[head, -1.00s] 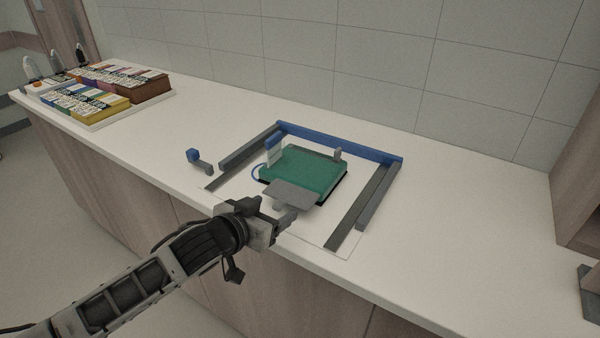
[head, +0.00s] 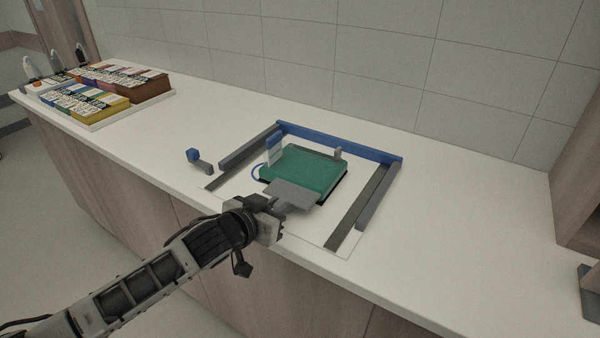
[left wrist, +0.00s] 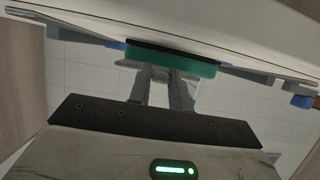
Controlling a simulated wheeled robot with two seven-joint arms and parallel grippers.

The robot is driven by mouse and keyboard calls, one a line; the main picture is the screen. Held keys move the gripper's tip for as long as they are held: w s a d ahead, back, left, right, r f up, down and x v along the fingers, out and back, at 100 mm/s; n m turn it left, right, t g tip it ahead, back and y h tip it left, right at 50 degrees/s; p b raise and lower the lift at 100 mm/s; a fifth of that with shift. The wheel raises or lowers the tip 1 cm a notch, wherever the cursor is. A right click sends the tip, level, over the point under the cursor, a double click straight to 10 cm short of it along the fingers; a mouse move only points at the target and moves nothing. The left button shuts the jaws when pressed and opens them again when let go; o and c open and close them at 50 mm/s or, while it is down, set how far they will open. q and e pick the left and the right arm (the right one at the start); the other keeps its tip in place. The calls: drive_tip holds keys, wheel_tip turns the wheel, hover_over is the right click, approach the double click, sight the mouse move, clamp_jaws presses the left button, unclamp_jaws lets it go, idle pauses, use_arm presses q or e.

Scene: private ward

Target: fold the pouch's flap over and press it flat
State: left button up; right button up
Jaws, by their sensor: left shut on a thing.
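The green pouch (head: 304,168) lies on the counter inside a frame of rails, and it also shows in the left wrist view (left wrist: 185,64). Its grey flap (head: 294,192) sticks out at the near edge, toward the counter's front, and is not folded over the pouch. My left gripper (head: 278,207) is shut on the flap's near edge, coming in from the front left. In the left wrist view my fingers (left wrist: 161,75) meet the grey flap just in front of the green body. The exact grip on the edge is partly hidden. My right gripper is in neither view.
A blue rail (head: 340,143) closes the frame's back, with grey rails (head: 378,196) at the sides. A small blue-tipped grey piece (head: 198,160) lies left of it. A tray of boxes (head: 110,122) stands far left. The counter at right is clear.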

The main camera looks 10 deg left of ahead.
use_arm(q)
drive_tip(key=shift+w+r+g, duration=0.15)
drive_tip(key=shift+r+g, duration=0.35)
drive_tip(key=shift+r, duration=0.25)
drive_tip(key=shift+w+r+g+y, duration=0.15)
drive_tip(key=shift+r+g+y, duration=0.35)
drive_tip(key=shift+g, duration=0.4)
drive_tip(key=shift+r+g, duration=0.1)
drive_tip(key=shift+g, duration=0.2)
